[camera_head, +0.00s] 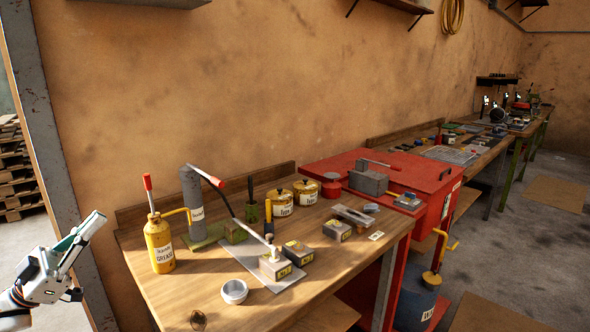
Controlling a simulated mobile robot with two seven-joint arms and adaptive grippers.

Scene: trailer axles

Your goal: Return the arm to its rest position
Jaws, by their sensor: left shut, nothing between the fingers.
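My left gripper (92,224) is at the lower left of the head view, left of the wooden workbench (190,290) and apart from it. Its fingers point up and to the right. It is shut and empty. The hand is white and grey with a teal patch near the fingers. Only the hand and wrist of this arm show; the rest is cut off by the frame. My right gripper is not in view.
The bench holds a yellow grease bottle (159,246), a grey cylinder (192,197), a white bowl (234,291), yellow tins (305,192) and several labelled blocks. A red cabinet (425,180) stands to the right. A grey post (45,120) rises behind my gripper.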

